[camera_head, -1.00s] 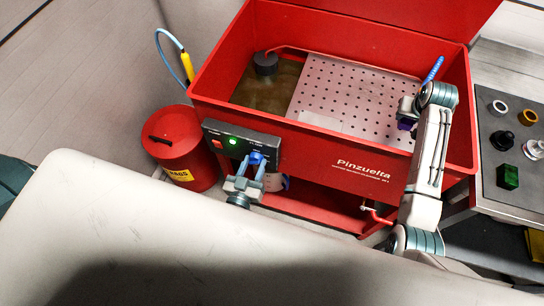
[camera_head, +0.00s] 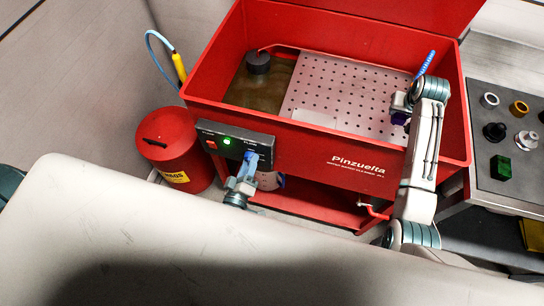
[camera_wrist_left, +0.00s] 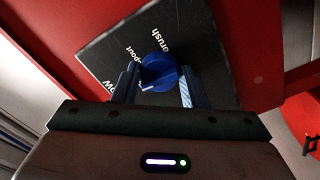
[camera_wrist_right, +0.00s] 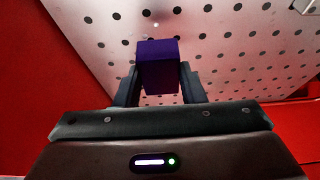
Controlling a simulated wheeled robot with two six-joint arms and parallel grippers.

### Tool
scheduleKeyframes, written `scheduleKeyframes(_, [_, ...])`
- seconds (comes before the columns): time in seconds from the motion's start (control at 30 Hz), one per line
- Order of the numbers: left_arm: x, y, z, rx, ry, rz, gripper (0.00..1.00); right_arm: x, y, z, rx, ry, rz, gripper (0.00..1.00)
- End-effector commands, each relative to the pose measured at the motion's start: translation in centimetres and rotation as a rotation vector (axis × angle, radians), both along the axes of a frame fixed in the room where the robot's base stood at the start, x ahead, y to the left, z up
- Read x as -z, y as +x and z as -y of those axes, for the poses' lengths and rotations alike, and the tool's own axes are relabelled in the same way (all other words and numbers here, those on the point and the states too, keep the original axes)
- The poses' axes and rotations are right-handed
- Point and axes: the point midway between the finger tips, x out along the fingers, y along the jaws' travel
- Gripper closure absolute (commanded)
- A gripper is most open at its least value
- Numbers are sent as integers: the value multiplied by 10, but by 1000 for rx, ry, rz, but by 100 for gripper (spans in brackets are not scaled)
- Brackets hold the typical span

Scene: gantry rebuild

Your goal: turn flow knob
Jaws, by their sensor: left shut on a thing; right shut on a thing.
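The blue flow knob (camera_wrist_left: 160,70) sits on a dark control panel (camera_wrist_left: 95,52) lettered "brush" and "spout". Its pale mark points to the lower left in the left wrist view. My left gripper (camera_head: 248,166) is shut on the knob, one finger on each side; in the head view the fingers mostly hide it. My right gripper (camera_wrist_right: 160,85) is shut on a dark purple-blue block-shaped thing (camera_wrist_right: 157,62), held over the perforated tray (camera_wrist_right: 105,45). What this thing belongs to is not clear.
The panel, with a lit green light (camera_head: 227,141) and a red switch (camera_head: 211,144), is on the front of the red wash tub (camera_head: 290,135). A red rags can (camera_head: 168,140) stands left. A bench (camera_head: 485,145) with small parts is at right.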

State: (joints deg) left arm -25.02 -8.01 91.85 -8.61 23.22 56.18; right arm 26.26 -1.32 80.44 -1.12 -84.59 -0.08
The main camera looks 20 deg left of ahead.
Motion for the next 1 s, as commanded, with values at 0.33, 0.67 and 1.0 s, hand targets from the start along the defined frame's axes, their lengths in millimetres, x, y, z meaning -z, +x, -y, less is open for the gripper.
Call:
scheduleKeyframes(0.33, [0,0,0,0,-88,-1,84,0,0,0,0,0,1,92])
scheduleKeyframes(0.67, [0,0,0,0,-96,-2,84,0,0,0,0,0,1,92])
scheduleKeyframes(1.0, [0,0,0,-1,-94,-1,40,0,0,0,0,0,1,92])
